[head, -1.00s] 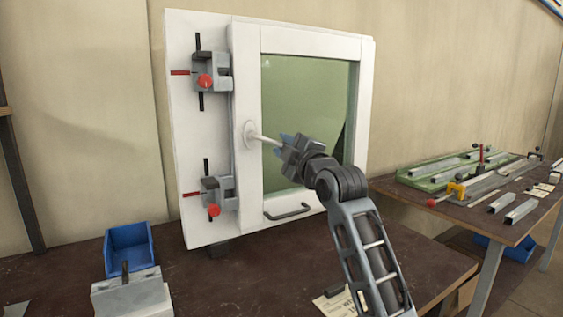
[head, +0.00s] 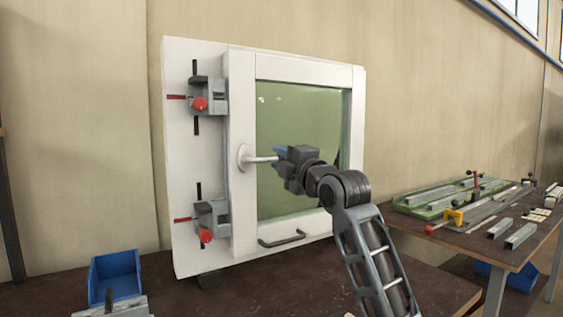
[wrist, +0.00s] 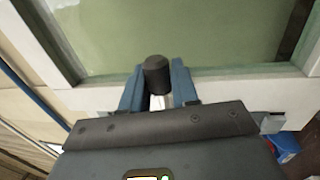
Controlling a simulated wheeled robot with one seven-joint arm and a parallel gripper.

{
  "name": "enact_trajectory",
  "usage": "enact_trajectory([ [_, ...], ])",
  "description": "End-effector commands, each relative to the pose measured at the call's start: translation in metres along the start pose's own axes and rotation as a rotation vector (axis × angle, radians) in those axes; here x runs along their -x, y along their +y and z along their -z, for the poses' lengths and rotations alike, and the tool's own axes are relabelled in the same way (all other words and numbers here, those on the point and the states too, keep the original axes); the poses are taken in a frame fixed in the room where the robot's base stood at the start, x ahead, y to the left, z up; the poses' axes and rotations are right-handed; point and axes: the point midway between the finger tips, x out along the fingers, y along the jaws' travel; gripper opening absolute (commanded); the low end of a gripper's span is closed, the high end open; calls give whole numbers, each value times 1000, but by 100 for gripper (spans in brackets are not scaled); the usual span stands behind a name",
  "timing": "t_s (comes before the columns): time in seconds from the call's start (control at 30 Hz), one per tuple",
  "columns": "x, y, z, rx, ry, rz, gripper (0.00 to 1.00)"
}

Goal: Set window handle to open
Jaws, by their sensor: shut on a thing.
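The window handle (head: 262,159) is a white lever on a round base at the left of the white-framed window (head: 240,100). In the head view it points right, about level. My gripper (head: 281,154) is shut on its free end, which the blue fingers partly hide. In the wrist view, a white piece of the handle (wrist: 157,102) shows between the two fingers of my gripper (wrist: 157,88). A dark round-ended piece (wrist: 156,74) stands between the fingertips; I cannot tell what it belongs to.
Two grey clamps with red knobs, upper (head: 210,97) and lower (head: 211,219), hold the window's left side. A dark pull bar (head: 282,239) sits low on the frame. A blue bin (head: 115,275) stands front left. A side table (head: 480,240) at right holds metal profiles.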

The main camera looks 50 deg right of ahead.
Motion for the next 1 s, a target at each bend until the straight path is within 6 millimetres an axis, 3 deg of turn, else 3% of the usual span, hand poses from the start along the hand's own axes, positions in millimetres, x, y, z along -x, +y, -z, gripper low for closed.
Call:
enact_trajectory([
  [0.17, 0, 0, 1, -1, 2, -1, 0],
  [0.2, 0, 0, 1, -1, 2, -1, 32],
  [0.37, 0, 0, 1, -1, 1, 0, 48],
  [0.67, 3, 0, 0, -2, 0, -1, 48],
  [1.0, 53, -1, 0, -1, -1, -2, 48],
])
